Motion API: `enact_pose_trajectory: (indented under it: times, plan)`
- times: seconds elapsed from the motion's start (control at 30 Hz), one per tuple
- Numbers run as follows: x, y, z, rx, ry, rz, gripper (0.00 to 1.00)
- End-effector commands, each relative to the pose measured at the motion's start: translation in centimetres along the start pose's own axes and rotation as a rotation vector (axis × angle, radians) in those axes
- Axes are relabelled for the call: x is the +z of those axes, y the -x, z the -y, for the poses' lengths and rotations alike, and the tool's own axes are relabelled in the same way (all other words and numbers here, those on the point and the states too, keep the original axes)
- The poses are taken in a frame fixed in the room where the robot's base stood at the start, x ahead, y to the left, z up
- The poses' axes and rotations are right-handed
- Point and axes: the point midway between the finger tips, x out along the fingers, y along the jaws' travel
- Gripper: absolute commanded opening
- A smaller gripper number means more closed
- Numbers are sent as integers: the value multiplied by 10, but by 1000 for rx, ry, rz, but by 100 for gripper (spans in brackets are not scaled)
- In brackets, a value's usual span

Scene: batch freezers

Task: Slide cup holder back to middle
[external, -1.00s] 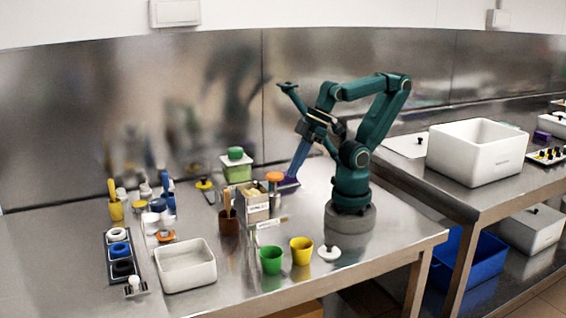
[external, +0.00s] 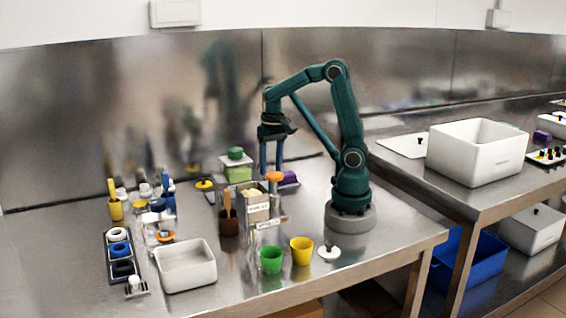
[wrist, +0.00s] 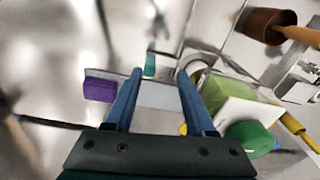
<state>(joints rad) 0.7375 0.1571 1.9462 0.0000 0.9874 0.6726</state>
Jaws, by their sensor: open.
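No object is plainly recognisable as the cup holder. A boxy grey stand with white labels (external: 257,208) is in the middle of the table in the external view, behind the green cup (external: 271,260) and yellow cup (external: 302,250). My gripper (external: 271,172) points down behind this stand, near an orange lid (external: 274,176) and a purple block (external: 290,179). Its blue fingers are apart. In the wrist view, my gripper (wrist: 159,74) has a pale flat surface (wrist: 157,97) between its fingers. The purple block (wrist: 100,89) lies outside the left finger. Contact cannot be told.
A green container with a white plate and green top (external: 237,165) stands left of my gripper. A brown cup (external: 229,224) holds a wooden handle. A white bin (external: 185,266) and dark rack (external: 121,270) stand farther left. Free table shows at the front left.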

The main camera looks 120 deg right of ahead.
Motion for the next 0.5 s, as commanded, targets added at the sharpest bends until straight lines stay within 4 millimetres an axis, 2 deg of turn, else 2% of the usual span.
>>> enact_pose_trajectory:
  times: [0.1,0.2,0.5]
  plan:
    - [-12,-12,-11,27,-118,29,55]
    - [-16,-16,-15,35,-159,38,55]
    - [-14,-50,-16,39,-163,42,55]
